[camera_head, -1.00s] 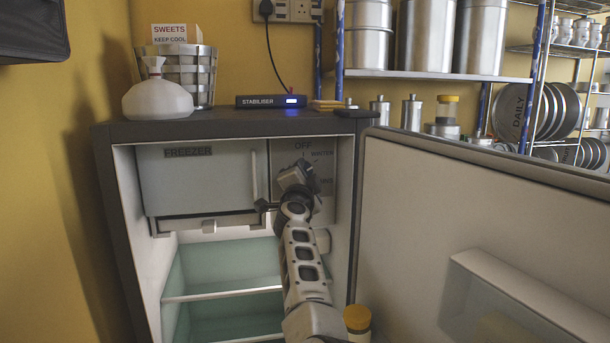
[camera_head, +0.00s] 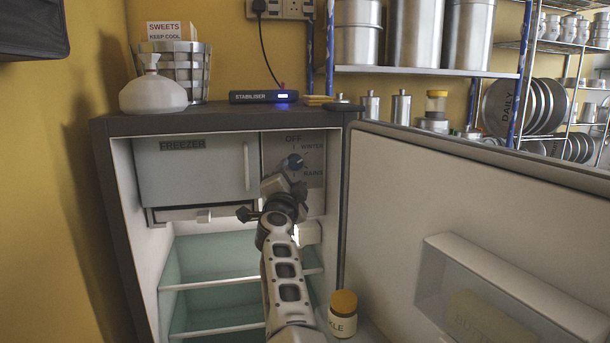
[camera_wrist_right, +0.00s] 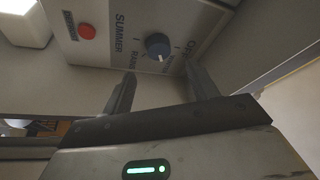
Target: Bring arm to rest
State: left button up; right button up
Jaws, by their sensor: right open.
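My right arm (camera_head: 283,270) reaches up from the bottom of the head view. My left gripper is not in view.
The freezer door (camera_head: 196,170) is shut, left of the knob. The fridge door (camera_head: 470,230) stands open on the right. A yellow-lidded jar (camera_head: 343,315) stands low beside my arm. Glass shelves (camera_head: 215,282) are below the freezer. A red button (camera_wrist_right: 87,31) is on the control panel.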

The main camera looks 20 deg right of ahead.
jog(key=shift+s+a, duration=0.1)
jog(key=shift+f, duration=0.1)
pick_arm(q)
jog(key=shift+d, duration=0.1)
